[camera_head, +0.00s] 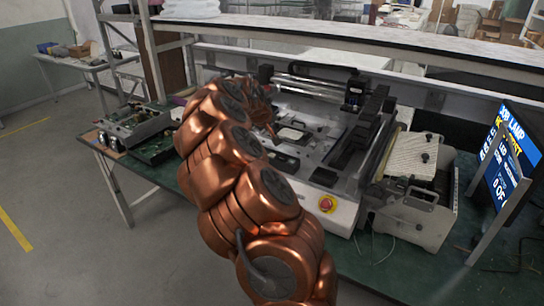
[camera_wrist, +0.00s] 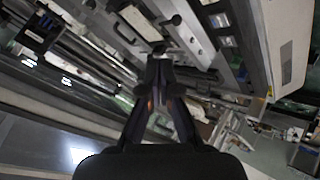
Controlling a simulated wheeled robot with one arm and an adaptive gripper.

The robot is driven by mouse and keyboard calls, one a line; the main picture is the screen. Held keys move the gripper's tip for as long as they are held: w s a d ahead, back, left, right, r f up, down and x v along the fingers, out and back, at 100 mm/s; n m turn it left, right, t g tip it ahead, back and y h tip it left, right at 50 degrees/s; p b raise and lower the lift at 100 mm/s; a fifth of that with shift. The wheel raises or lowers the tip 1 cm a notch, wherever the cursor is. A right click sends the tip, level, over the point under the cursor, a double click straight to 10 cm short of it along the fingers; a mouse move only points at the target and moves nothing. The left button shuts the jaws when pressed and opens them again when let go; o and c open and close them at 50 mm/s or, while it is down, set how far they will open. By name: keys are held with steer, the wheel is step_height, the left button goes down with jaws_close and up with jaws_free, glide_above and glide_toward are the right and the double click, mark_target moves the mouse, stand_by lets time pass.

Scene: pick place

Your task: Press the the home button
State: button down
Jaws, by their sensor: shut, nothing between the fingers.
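No button labelled home can be made out in either view.
A white-topped unit (camera_head: 412,156) is beside the machine. Green circuit boards (camera_head: 139,128) lie left on the green bench (camera_head: 400,262). A pale shelf (camera_head: 350,38) runs behind. The floor at left is clear.

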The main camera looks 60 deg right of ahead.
mark_target(271, 155)
steer(key=shift+f+b, duration=1.5)
steer(key=shift+f, duration=2.45)
steer(key=shift+f, duration=0.1)
steer(key=shift+f, duration=0.35)
steer(key=shift+f+b, duration=0.35)
steer(key=shift+f, duration=0.05)
steer(key=shift+r, duration=0.9)
steer(key=shift+r+p, duration=0.1)
steer(key=shift+p, duration=0.2)
steer(key=shift+r+p, duration=0.7)
steer(key=shift+r, duration=1.65)
steer(key=shift+a, duration=0.1)
